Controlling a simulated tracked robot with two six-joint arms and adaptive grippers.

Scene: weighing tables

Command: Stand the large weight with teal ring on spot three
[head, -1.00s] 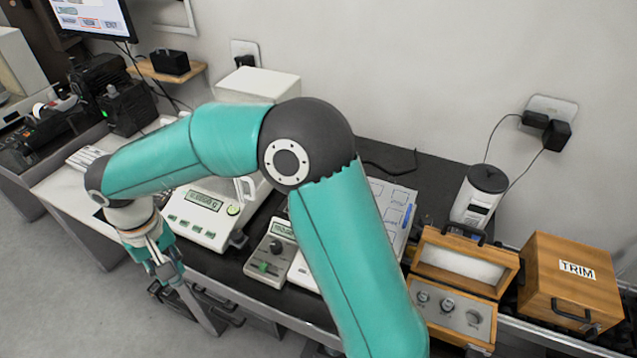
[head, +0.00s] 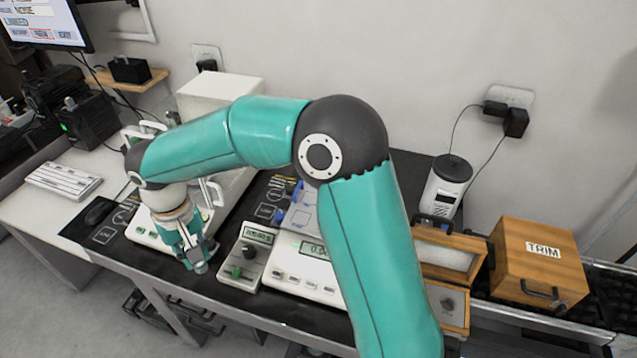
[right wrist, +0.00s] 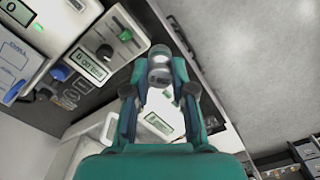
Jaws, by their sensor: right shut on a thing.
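My right gripper (head: 199,258) hangs over the front edge of the black table, left of the small device with a green switch. In the right wrist view its fingers (right wrist: 160,82) are shut on a silvery metal weight (right wrist: 160,66). The weight's grey end also shows below the fingers in the head view (head: 201,268). My left gripper is not in view.
The small device (head: 243,262) and a flat white scale (head: 305,284) stand right of the gripper. A large balance (head: 145,232) is behind it. An open wooden weight case (head: 432,290) and a TRIM box (head: 540,262) stand at the right.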

